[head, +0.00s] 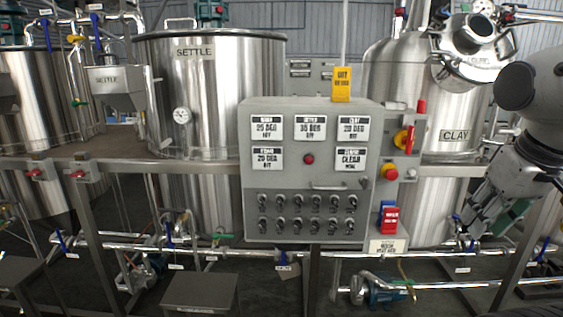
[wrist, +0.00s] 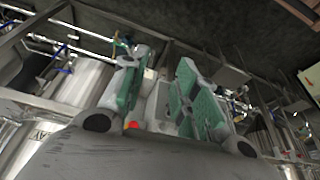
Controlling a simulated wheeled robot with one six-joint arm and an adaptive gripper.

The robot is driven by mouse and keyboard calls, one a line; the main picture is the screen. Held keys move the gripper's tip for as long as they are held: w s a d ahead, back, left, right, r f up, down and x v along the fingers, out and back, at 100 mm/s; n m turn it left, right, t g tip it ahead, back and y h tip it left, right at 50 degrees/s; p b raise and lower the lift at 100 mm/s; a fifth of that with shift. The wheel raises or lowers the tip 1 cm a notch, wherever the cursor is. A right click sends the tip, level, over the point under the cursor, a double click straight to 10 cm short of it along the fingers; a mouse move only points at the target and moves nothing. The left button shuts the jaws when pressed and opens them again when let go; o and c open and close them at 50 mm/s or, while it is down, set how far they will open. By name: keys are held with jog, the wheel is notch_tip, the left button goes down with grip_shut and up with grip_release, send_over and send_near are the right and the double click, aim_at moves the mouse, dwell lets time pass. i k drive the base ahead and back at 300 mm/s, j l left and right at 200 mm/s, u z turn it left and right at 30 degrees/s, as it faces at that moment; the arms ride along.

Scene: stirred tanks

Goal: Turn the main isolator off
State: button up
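The grey control panel (head: 248,150) stands in the middle of the head view. The isolator handle cannot be made out clearly in the wrist view.
The clay tank (head: 400,75) stands behind. A frame rail (head: 465,157) and pipes (head: 450,253) run near my gripper.

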aim_at(403, 139)
jog(key=k+j+z, duration=0.1)
jog(key=j+z, duration=0.25)
jog(key=k+j+z, duration=0.15)
jog(key=j+z, duration=0.15)
